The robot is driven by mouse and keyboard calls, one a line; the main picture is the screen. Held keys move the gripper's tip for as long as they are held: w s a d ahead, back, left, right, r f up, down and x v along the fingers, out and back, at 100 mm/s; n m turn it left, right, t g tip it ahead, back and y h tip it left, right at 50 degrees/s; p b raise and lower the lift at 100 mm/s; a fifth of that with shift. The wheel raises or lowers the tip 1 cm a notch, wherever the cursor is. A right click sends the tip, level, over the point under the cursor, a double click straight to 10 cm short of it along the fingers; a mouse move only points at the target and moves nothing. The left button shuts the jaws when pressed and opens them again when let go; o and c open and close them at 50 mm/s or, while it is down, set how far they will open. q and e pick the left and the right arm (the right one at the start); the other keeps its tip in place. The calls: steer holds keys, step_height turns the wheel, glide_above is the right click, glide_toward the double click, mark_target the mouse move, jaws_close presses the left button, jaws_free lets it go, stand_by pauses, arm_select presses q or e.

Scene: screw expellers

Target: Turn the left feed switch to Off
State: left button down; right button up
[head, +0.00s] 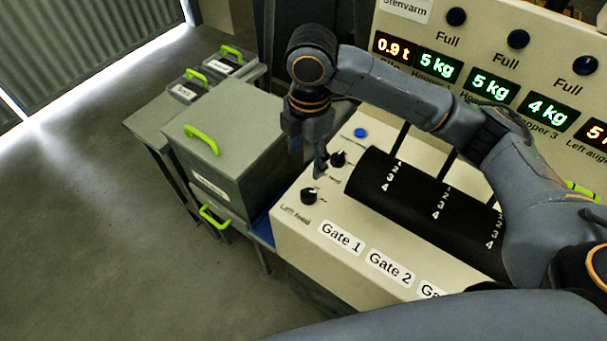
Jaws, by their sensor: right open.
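The left feed switch (308,195) is a black rotary knob at the near left corner of the cream control panel (300,242). A small label below it seems to read "Left feed". The marks around the knob are too small to read, so its setting cannot be told. A second black knob (338,159) sits behind it. My right gripper (307,157) is open and empty, pointing down just above and behind the left feed switch. One fingertip hangs close to both knobs; whether it touches either cannot be told. My left gripper is not in view.
A blue button (361,133) lies behind the knobs. A black curved gate cover (415,200) with levers is to the right. Lit displays (436,67) line the panel's upright back. A grey box (215,150) with green handles stands left. The floor at left is clear.

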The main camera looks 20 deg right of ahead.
glide_above(309, 191)
steer(key=f, duration=0.3)
steer(key=shift+s+f+p, duration=0.2)
steer(key=shift+f+p, duration=0.05)
steer(key=shift+p, duration=0.15)
step_height(309, 191, down, 8)
steer(key=shift+w+r+p, duration=0.1)
steer(key=shift+p, duration=0.45)
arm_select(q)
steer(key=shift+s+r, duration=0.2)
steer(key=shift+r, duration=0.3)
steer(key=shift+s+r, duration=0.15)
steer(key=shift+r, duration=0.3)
arm_select(e)
steer(key=shift+f, duration=0.75)
steer(key=c, duration=1.2)
